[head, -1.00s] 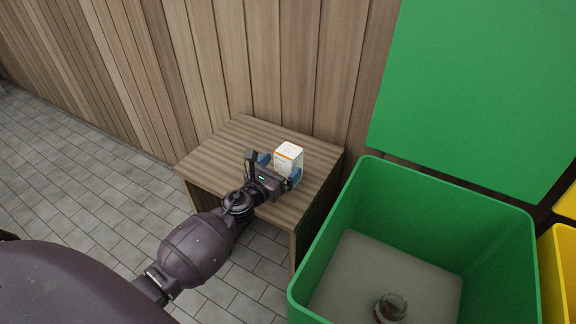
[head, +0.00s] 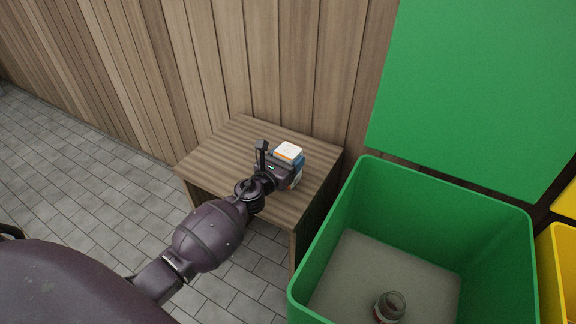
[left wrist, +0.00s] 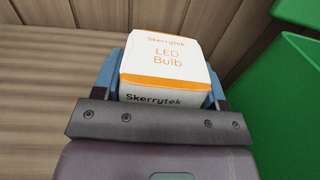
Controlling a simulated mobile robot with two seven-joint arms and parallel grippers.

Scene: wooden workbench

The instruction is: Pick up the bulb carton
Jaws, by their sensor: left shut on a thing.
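The bulb carton (head: 289,151) is a small white box with orange bands, on the wooden workbench (head: 222,156) near its back right part. In the left wrist view the carton (left wrist: 166,62) shows its top, marked "LED Bulb", and its near side, marked "Skerrytek". My left gripper (head: 291,163) is shut on the carton, with a blue finger on each side of it. The gripper also shows in the left wrist view (left wrist: 166,84). The carton's lower part is hidden by the gripper, so I cannot tell whether it touches the bench. My right gripper is not in view.
An open green bin (head: 328,239) stands right of the bench, with a glass jar (head: 390,306) on its floor and its green lid (head: 475,85) raised behind. A yellow bin (head: 558,270) is at the far right. A plank wall (head: 285,70) runs behind. The bench's left part is clear.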

